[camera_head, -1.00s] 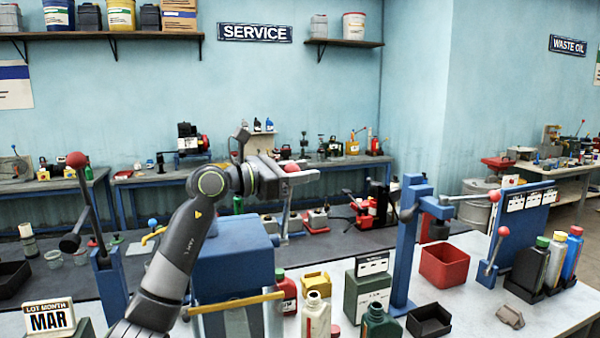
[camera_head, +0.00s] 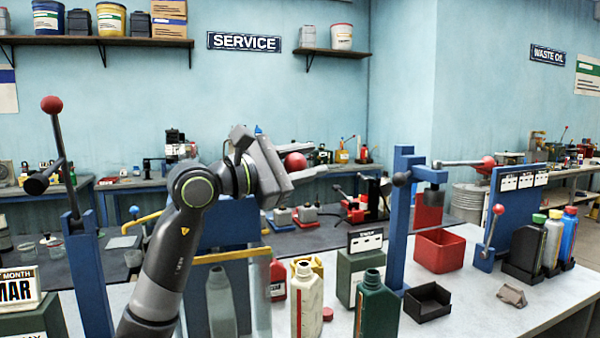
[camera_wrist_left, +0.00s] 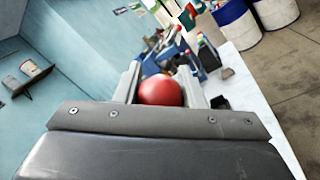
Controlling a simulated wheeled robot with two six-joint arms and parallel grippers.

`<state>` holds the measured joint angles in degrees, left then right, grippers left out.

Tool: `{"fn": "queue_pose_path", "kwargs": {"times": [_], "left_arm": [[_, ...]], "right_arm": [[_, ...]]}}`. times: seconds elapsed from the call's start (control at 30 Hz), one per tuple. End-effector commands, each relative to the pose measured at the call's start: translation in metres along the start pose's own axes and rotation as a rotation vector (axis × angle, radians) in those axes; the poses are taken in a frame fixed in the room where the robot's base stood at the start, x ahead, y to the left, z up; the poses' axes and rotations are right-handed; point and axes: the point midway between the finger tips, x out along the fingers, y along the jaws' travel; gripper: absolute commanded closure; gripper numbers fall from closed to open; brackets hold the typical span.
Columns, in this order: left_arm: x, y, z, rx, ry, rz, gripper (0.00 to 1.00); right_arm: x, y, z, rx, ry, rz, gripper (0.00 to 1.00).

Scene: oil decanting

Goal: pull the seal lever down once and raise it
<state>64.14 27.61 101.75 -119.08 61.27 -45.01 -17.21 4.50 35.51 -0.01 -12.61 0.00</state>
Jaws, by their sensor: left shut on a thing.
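My left gripper (camera_head: 300,175) is shut on a red ball knob (camera_head: 295,161). The left wrist view also shows the knob (camera_wrist_left: 160,91) between the two fingers. The shaft under this knob is hidden behind the gripper, so I cannot tell its angle. To the right, a blue press post (camera_head: 401,225) carries a dark head (camera_head: 434,200) and a near-level grey lever (camera_head: 455,163) with a red ball end; nothing touches it. My right gripper is not in view.
An open green bottle (camera_head: 376,305) and a cream bottle (camera_head: 307,300) stand in front. A red bin (camera_head: 440,250) and a black tray (camera_head: 428,301) are right of the post. Another red-knobbed lever (camera_head: 60,150) stands far left. The bench's right front is mostly clear.

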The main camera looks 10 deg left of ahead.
Motion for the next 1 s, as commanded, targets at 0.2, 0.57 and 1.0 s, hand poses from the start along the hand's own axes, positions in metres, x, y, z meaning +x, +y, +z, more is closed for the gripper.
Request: {"fn": "queue_pose_path", "kwargs": {"times": [0.2,0.57,1.0], "left_arm": [[-0.007,-0.04,-0.015,0.156,-0.032,0.004,1.0],[-0.013,-0.075,-0.031,0.366,-0.071,0.012,1.0],[-0.017,-0.1,-0.05,0.431,-0.084,0.013,1.0]], "right_arm": [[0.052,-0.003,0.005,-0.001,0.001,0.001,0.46],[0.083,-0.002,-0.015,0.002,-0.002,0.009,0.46],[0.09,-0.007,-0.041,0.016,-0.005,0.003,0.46]]}}
